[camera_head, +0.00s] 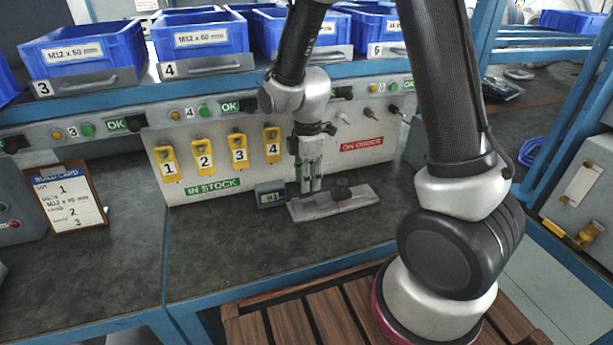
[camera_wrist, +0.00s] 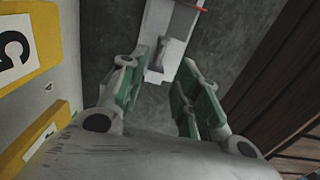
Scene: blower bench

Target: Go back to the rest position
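My gripper (camera_head: 311,188) points down over the bench in front of the tag board, at the near end of my arm's reach across the bench. In the wrist view my gripper (camera_wrist: 160,88) has its two green-padded fingers apart, with nothing between them but bench and part of a grey metal fixture beyond. That flat grey fixture (camera_head: 350,203) lies on the bench just below the fingertips in the head view; I cannot tell whether they touch it. It also shows at the top of the wrist view (camera_wrist: 165,50).
A small display box (camera_head: 270,196) sits left of the fixture. Yellow numbered tags (camera_head: 203,157) hang on the board (camera_head: 225,175) behind; a tag edge (camera_wrist: 35,140) is close in the wrist view. Blue bins (camera_head: 200,36) stand above. The bench front (camera_head: 230,255) is clear.

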